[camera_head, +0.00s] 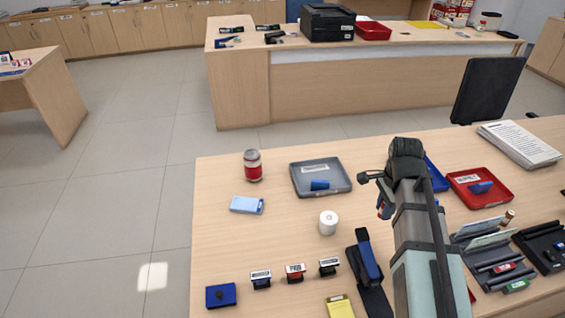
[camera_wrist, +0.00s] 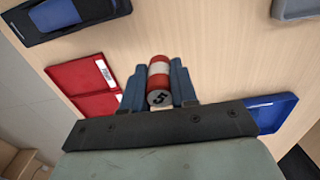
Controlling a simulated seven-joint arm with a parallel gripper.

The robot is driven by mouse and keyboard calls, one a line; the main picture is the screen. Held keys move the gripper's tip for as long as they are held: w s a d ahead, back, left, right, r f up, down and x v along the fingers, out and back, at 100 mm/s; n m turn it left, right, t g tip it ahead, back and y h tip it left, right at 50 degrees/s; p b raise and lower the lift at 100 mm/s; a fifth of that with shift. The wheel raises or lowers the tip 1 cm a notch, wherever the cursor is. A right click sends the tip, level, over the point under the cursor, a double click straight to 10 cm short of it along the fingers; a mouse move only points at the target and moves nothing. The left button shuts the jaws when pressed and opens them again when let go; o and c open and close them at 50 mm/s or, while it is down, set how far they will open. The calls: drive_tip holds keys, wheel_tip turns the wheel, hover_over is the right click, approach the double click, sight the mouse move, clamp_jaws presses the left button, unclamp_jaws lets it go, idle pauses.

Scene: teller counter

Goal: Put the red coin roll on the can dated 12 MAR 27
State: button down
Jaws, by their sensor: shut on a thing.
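The red coin roll (camera_wrist: 159,76) has a white band and a 5 on its near end in the wrist view. My gripper (camera_wrist: 156,66) is shut on it, with one blue finger on each side. In the head view, my gripper (camera_head: 384,204) is above the near counter, right of the grey tray, largely hidden by my arm. A red and white can (camera_head: 253,166) stands upright at the counter's far left, well left of my gripper. Any date on it is too small to read.
A grey tray (camera_head: 340,189) with a blue item lies between the can and my gripper. A light blue box (camera_head: 246,205) and a white roll (camera_head: 328,223) are nearby. A red tray (camera_head: 495,196) and blue tray (camera_head: 436,178) are at right. Several stamps stand in front.

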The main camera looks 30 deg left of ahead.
drive_tip(key=s+a, duration=0.1)
drive_tip(key=a, duration=0.3)
drive_tip(key=s+a+r+n, duration=0.1)
drive_tip(key=s+a, duration=0.1)
drive_tip(key=a, duration=0.1)
drive_tip(key=s+a+n, duration=0.1)
drive_tip(key=a, duration=0.3)
drive_tip(key=shift+s+a+r, duration=0.2)
drive_tip(key=shift+a, duration=0.1)
drive_tip(key=s+a+r+n, duration=0.1)
drive_tip(key=a+r, duration=0.1)
drive_tip(key=a, duration=0.8)
drive_tip(key=a+r+n, duration=0.2)
drive_tip(key=a+r, duration=0.1)
drive_tip(key=a, duration=0.7)
wheel_tip(320, 180, up, 5)
drive_tip(key=n, duration=0.4)
hover_over(252, 154)
drive_tip(key=shift+a+f, duration=0.1)
drive_tip(key=shift+f, duration=4.75)
drive_tip(key=c, duration=0.9)
unclamp_jaws()
drive_tip(key=shift+f, duration=0.1)
